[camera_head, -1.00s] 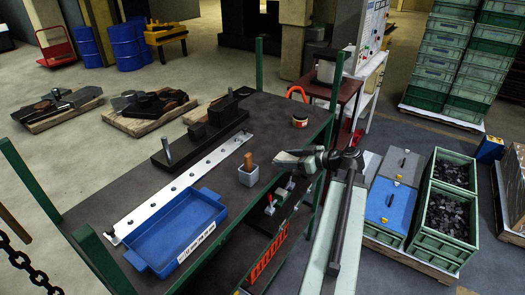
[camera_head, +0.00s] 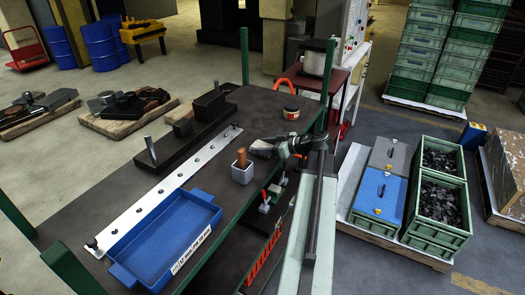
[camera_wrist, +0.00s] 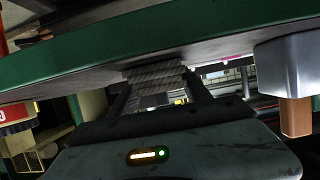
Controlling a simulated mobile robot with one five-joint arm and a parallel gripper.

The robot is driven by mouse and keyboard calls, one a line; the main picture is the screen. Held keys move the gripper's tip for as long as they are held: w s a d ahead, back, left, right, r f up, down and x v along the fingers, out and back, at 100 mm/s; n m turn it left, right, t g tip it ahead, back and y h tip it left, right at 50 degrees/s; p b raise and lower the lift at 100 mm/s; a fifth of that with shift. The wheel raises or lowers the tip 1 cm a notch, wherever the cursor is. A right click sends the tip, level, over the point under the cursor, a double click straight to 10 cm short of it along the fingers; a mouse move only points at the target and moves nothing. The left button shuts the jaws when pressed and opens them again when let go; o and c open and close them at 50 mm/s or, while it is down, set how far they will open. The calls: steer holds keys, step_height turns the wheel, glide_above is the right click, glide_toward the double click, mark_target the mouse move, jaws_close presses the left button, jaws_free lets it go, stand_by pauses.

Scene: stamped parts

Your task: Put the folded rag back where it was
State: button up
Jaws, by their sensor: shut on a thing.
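The folded rag (camera_wrist: 155,76) is grey and striped, held between the two fingers of my gripper (camera_wrist: 159,88) in the wrist view. In the head view it is the small pale piece (camera_head: 261,148) at the tip of my gripper (camera_head: 270,147). My gripper is shut on it at the right edge of the dark bench (camera_head: 100,180), which has a green rim. I cannot tell whether the rag touches the bench. A grey cup holding a brown wooden handle (camera_head: 242,170) stands just left of the rag. It also shows at the right of the wrist view (camera_wrist: 290,62).
A blue tray (camera_head: 205,194) and a drilled white strip (camera_head: 170,194) lie on the bench. A tin (camera_head: 291,114) stands farther back. Red-handled clamps (camera_head: 271,196) sit below the bench edge. A green post (camera_head: 329,75) rises at the back corner. Bare bench lies behind the cup.

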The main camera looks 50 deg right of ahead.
steer(key=shift+w+a, duration=0.1)
steer(key=shift+w, duration=0.1)
steer(key=shift+f, duration=0.15)
steer(key=o, duration=1.2)
steer(key=shift+s, duration=0.15)
steer(key=shift+r, duration=0.35)
steer(key=p+v, duration=0.4)
steer(key=v, duration=0.8)
steer(key=shift+f+p, duration=0.2)
steer(key=shift+p, duration=0.1)
steer(key=shift+s, duration=0.1)
